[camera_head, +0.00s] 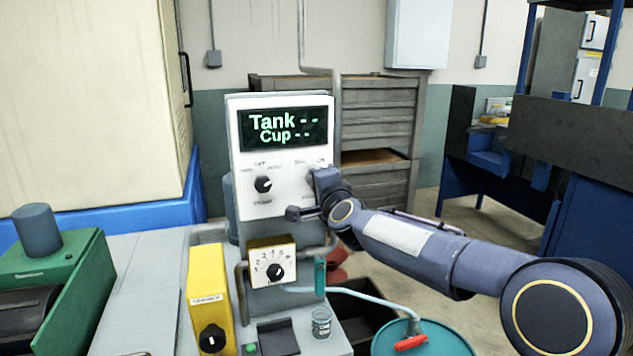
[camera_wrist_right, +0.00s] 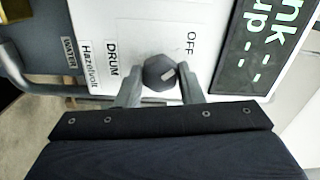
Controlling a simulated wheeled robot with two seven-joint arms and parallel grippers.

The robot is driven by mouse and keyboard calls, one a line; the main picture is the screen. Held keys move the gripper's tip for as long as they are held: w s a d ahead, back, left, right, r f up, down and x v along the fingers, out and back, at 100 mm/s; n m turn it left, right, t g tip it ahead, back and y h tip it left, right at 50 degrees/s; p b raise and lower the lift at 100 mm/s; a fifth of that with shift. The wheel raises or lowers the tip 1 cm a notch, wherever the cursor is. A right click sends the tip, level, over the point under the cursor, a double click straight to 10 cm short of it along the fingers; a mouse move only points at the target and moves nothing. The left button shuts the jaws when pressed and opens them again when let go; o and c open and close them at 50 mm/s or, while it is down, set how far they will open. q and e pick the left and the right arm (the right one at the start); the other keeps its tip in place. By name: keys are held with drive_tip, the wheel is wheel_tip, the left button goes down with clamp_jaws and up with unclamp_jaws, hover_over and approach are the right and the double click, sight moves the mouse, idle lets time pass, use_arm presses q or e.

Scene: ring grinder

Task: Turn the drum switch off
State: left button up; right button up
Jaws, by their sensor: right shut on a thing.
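The drum switch is a dark faceted knob (camera_wrist_right: 158,68) on a white panel in the right wrist view. The word DRUM is printed on one side of it and OFF on the other. A short pale mark on the knob lies on its OFF side. My right gripper (camera_wrist_right: 160,84) has a finger on each side of the knob and is shut on it. In the head view my right gripper (camera_head: 311,197) is at the right part of the control panel (camera_head: 240,160) and hides most of this knob. My left gripper is not in view.
A second dark knob (camera_head: 263,184) sits left on the panel, under a display (camera_head: 285,128) reading Tank and Cup with dashes. Below are a numbered dial box (camera_head: 272,258), a yellow switch box (camera_head: 207,290) and a glass (camera_head: 321,322). A teal drum (camera_head: 440,343) stands below my right arm.

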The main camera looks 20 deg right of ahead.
drive_tip(key=o, duration=1)
drive_tip(key=s, duration=0.7)
drive_tip(key=shift+s+b, duration=0.35)
drive_tip(key=shift+s, duration=0.05)
drive_tip(key=shift+d, duration=0.1)
